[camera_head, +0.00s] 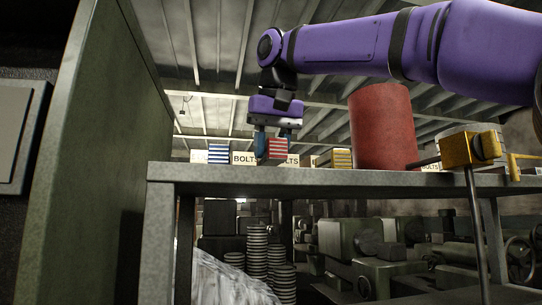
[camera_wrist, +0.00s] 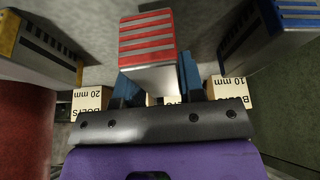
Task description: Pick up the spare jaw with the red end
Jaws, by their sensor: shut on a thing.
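The spare jaw with the red end (camera_head: 278,147) is a grey block whose end has red and pale stripes. It is between the blue fingers of my gripper (camera_head: 275,143), which points down over the shelf and is shut on it. In the wrist view the red-striped end (camera_wrist: 147,40) faces up the picture, with the fingers of my gripper (camera_wrist: 158,78) at its two sides. The shelf edge is close below the jaw in the head view; I cannot tell whether they touch.
A blue-striped jaw (camera_head: 219,153) stands to the left, a yellow-striped jaw (camera_head: 341,158) to the right. BOLTS boxes (camera_head: 243,158) sit between them. A large red cylinder (camera_head: 384,130) stands right on the grey shelf (camera_head: 330,178). A green panel (camera_head: 95,150) rises at the left.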

